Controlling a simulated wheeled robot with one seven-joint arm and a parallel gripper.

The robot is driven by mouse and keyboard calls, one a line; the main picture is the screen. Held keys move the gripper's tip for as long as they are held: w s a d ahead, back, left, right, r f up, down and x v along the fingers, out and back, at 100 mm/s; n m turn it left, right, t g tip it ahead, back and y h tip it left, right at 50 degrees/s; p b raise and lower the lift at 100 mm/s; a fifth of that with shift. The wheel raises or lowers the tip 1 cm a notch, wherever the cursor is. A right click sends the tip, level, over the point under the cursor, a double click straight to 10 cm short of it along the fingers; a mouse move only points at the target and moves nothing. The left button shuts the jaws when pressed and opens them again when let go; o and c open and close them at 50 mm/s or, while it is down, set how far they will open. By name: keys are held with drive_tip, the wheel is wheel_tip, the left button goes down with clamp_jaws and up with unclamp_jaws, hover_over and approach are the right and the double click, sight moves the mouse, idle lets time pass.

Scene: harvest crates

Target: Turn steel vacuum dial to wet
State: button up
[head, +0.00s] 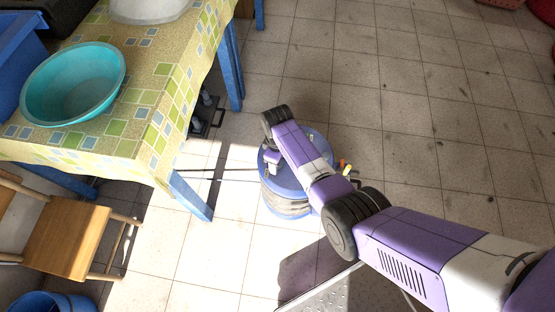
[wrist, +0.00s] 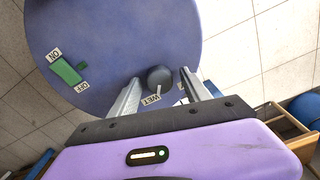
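The steel vacuum (head: 288,205) stands on the tiled floor, with a blue lid and a metallic body, partly hidden by my arm in the head view. In the wrist view its blue lid (wrist: 105,35) fills the upper left. The dark round dial (wrist: 160,74) sits near the lid's edge, with a pale mark on its lower side towards the WET label (wrist: 151,99). My gripper (wrist: 160,78) is open, one finger on each side of the dial, with gaps visible. Another label is mostly hidden by the right finger.
A green switch (wrist: 66,71) between ON and OFF labels is on the lid. A table with a patterned cloth (head: 150,85) stands at the left, holding a teal bowl (head: 72,82). A wooden chair (head: 65,240) is at lower left. The floor at right is clear.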

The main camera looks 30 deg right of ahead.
wheel_tip(320, 180, up, 8)
drive_tip(key=shift+f+p, duration=0.1)
drive_tip(key=shift+p, duration=1.15)
